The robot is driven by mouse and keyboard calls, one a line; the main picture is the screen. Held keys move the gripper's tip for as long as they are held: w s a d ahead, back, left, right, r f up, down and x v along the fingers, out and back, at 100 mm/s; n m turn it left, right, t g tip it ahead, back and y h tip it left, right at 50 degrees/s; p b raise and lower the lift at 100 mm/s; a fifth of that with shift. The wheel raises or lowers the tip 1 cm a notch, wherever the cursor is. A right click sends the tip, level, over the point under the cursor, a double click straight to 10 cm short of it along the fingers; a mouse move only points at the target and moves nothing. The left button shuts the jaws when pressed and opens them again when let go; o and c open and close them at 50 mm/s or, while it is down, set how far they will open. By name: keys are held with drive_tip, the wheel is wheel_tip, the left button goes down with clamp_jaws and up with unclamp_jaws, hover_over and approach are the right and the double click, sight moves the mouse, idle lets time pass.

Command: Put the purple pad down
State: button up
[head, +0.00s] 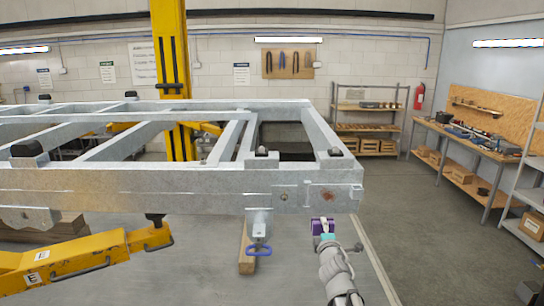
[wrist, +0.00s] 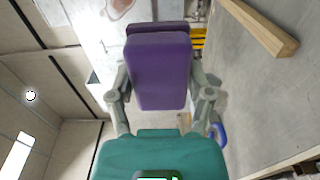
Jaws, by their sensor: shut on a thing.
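The purple pad (wrist: 160,70) is a thick purple block between the fingers of my gripper (wrist: 162,98) in the wrist view. The fingers press on its two sides. In the head view the pad (head: 322,226) is small, just below the right end of the grey trailer frame (head: 230,188). My gripper (head: 325,236) is at its lower side there, and the arm comes up from the bottom. I cannot tell whether the pad touches the frame.
A wooden block (head: 246,250) and a blue ring handle (head: 258,250) are left of my gripper, under the frame. A yellow lift arm (head: 80,262) lies further left. A workbench (head: 470,145) with tools stands at the right wall. The floor right of the frame is clear.

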wheel_tip(320, 180, down, 19)
drive_tip(key=b, duration=1.8)
drive_tip(key=shift+f, duration=0.1)
